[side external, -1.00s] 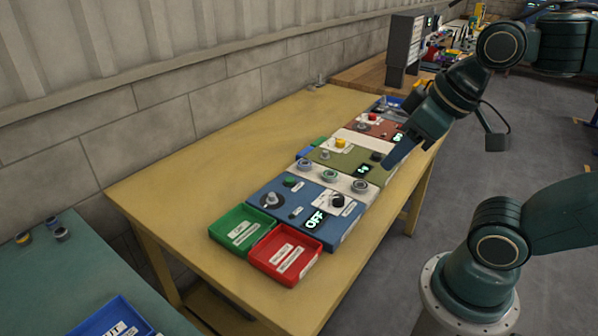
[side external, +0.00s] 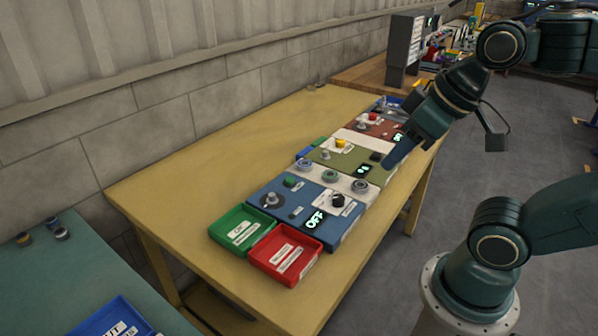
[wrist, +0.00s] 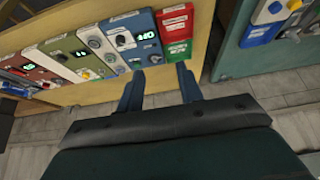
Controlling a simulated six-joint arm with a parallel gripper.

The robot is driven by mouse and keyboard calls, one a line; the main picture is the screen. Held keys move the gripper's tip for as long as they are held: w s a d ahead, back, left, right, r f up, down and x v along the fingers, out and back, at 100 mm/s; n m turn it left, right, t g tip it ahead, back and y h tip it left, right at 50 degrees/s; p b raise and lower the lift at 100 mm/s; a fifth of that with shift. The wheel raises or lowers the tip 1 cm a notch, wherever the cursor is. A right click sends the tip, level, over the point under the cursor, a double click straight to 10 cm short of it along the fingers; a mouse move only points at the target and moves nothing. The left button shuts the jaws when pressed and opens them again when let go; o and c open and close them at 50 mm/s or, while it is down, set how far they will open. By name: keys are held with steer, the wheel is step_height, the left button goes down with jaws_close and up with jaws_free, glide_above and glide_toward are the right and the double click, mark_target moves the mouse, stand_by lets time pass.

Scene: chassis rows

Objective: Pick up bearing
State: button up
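Three grey ring-shaped parts that look like bearings sit in a row on a white strip (side external: 318,173) between the blue and the green panels. They are the left one (side external: 304,164), the middle one (side external: 330,175) and the right one (side external: 360,185). The white strip with small round parts also shows in the wrist view (wrist: 104,52). My gripper (side external: 390,160) is above the right side of the panel row, apart from the bearings. In the wrist view my gripper (wrist: 160,84) has its two fingers spread, with nothing between them.
A blue panel (side external: 290,223) with a knob and an OFF display, a green panel (side external: 343,157) and a red-brown panel (side external: 373,127) line the yellow table (side external: 215,165). A green tray (side external: 230,248) and a red tray (side external: 258,262) stand at the near end. The table's left side is clear.

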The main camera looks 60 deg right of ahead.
steer(key=shift+o, duration=0.2)
steer(key=o, duration=0.7)
steer(key=shift+o, duration=0.2)
